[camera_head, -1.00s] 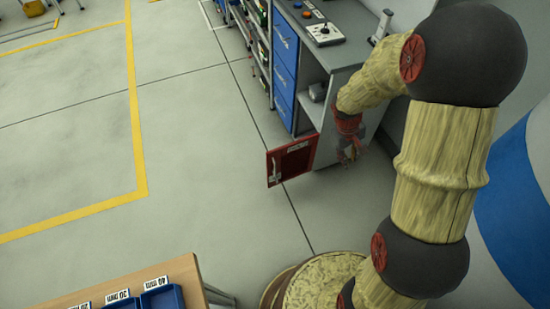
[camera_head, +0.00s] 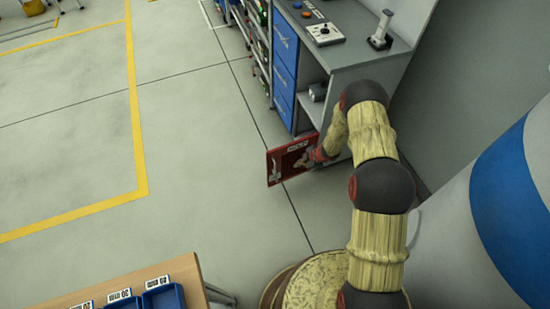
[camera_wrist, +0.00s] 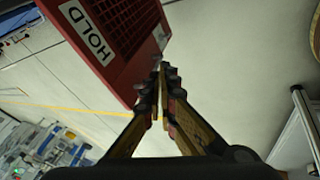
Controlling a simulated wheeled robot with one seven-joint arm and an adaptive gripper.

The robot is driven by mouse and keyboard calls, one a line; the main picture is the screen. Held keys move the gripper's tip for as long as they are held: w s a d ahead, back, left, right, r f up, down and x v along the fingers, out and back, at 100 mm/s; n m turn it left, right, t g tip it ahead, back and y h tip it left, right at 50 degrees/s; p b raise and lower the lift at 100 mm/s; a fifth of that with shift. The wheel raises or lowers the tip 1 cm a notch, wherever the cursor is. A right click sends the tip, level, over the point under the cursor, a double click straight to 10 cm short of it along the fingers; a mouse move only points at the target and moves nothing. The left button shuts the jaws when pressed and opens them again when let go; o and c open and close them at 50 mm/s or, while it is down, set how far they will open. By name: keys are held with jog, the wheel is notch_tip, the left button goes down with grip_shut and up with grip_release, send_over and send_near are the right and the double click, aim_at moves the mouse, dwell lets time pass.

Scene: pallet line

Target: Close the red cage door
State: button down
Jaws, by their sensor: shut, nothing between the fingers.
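The red cage door (camera_head: 290,158) stands open, swung out from the lower part of the grey bench cabinet. In the wrist view the red door (camera_wrist: 101,40) fills the upper left, with a white "HOLD" label (camera_wrist: 88,32) and a dark mesh panel. My gripper (camera_wrist: 162,72) is shut and empty, its fingertips close to the door's edge. I cannot tell whether they touch it. In the head view my gripper (camera_head: 303,160) is at the door's right part. The cabinet's open shelf space (camera_head: 313,100) shows above the door, with a dark cylinder inside.
Blue drawers (camera_head: 285,65) stand left of the open shelf. A white control box (camera_head: 324,33) and a joystick (camera_head: 381,30) are on the bench top. A wooden table (camera_head: 180,275) with blue bins is at the lower left. The floor left of the door is clear.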

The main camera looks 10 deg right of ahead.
jog(key=w+a+r+n+y, duration=0.1)
jog(key=a+r+n+y, duration=0.15)
jog(key=a, duration=0.25)
jog(key=b, duration=0.4)
send_near(275, 157)
jog(key=s+a+f, duration=0.4)
jog(key=shift+w+a+r+b, duration=0.1)
jog(key=shift+w+a+b, duration=0.15)
jog(key=shift+w, duration=0.4)
jog(key=shift+w+a+r+b, duration=0.15)
jog(key=shift+w+a+b, duration=0.1)
jog(key=shift+w, duration=0.35)
jog(key=shift+w+a+r+b, duration=0.15)
jog(key=shift+w+a, duration=0.1)
jog(key=shift+w, duration=0.4)
